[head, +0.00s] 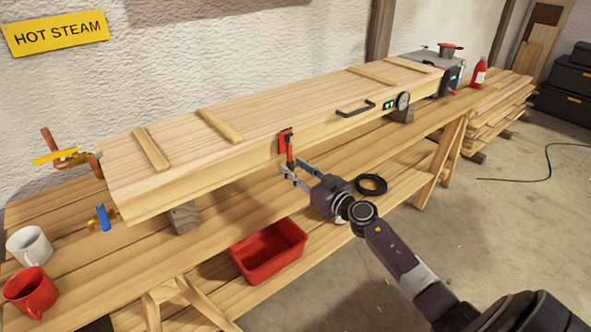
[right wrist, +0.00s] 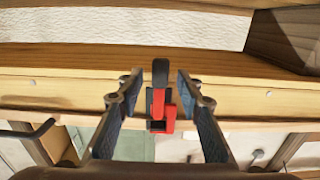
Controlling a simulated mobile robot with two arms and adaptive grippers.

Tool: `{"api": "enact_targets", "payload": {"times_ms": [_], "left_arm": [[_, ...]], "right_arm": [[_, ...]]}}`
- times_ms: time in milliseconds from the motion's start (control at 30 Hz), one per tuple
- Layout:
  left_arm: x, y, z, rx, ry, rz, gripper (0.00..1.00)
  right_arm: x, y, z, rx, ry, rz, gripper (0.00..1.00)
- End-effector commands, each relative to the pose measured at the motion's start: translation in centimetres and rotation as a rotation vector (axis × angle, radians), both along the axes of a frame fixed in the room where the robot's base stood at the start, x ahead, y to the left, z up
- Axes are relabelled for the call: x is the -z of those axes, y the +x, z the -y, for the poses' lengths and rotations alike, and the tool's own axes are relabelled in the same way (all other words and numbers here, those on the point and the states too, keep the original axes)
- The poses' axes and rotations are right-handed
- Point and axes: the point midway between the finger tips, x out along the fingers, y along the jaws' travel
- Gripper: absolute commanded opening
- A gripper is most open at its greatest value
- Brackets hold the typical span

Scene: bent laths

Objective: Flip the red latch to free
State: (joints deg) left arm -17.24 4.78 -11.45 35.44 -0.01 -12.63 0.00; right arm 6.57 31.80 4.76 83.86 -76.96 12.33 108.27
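The red latch (head: 285,141) is on the front edge of the long wooden box (head: 240,130). Its red plate is at the top edge and its lever hangs down the front face. My right gripper (head: 295,173) is at the lower end of the lever. In the right wrist view, the latch (right wrist: 159,108), red with a dark lever end, shows between the two fingers of my right gripper (right wrist: 158,84). The fingers are open, with a gap visible on both sides of the lever. My left gripper is not in view.
A black handle (head: 356,109) and a round gauge (head: 403,101) are on the box front, right of the latch. A red bin (head: 268,262) sits below. A black coil (head: 370,184) lies near my right gripper. Mugs (head: 30,290) and copper pipes with valves (head: 70,158) are at left.

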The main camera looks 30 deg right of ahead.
Motion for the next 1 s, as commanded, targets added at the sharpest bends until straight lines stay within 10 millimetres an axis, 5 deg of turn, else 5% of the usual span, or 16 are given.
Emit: {"api": "enact_targets", "payload": {"times_ms": [200,533,1000], "left_arm": [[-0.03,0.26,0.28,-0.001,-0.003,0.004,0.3],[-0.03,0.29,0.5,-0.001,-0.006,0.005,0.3],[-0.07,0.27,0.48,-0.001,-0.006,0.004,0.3]], "right_arm": [[0.02,0.04,-0.02,0.0,0.0,-0.001,0.33],[0.01,0.02,0.0,0.0,0.0,0.0,0.0],[-0.02,0.03,0.15,0.0,-0.019,0.001,0.0]]}}
